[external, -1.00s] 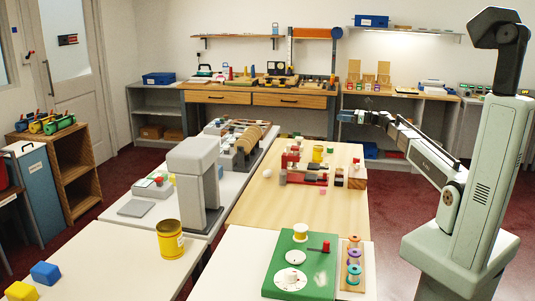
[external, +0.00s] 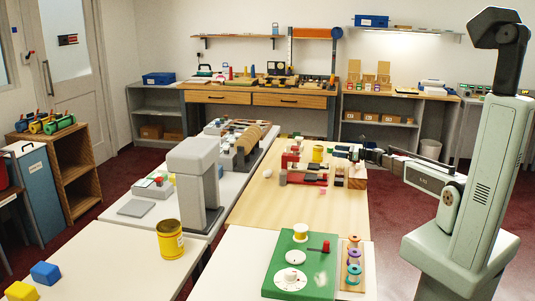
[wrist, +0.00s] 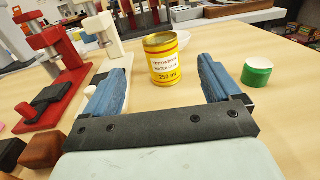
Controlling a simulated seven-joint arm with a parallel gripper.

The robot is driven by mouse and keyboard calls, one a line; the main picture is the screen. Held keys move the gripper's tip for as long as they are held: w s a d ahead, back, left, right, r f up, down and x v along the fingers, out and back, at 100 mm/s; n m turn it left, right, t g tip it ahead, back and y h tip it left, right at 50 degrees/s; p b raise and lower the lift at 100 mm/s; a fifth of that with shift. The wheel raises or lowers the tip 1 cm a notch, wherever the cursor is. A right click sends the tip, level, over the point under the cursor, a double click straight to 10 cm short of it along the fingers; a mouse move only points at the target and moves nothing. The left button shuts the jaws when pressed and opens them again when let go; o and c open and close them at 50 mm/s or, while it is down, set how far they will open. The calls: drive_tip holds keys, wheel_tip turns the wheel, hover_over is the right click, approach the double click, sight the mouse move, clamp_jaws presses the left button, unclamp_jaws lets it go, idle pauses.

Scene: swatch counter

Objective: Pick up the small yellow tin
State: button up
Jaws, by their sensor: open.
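The small yellow tin (external: 318,153) stands upright on the wooden table. In the wrist view the tin (wrist: 161,62), with a red-and-yellow label reading 250 ml, stands ahead of my gripper (wrist: 160,78). The two blue fingers are spread wide with nothing between them, and the tin shows beyond the gap, a little left of its middle. In the external view my gripper (external: 346,151) is low over the table, just right of the tin. A larger yellow tin (external: 170,241) stands apart on the near white table.
A red press (wrist: 52,75) and a white device (wrist: 103,40) stand left of the tin. A green tub with a white lid (wrist: 257,72) stands to the right. Brown blocks (wrist: 42,151) lie near left. Bare wood (wrist: 220,45) lies between tin and tub.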

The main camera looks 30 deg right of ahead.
sight(315, 148)
drive_tip(key=x, duration=1.3)
drive_tip(key=shift+d, duration=0.1)
drive_tip(key=shift+c, duration=0.2)
drive_tip(key=c, duration=1.2)
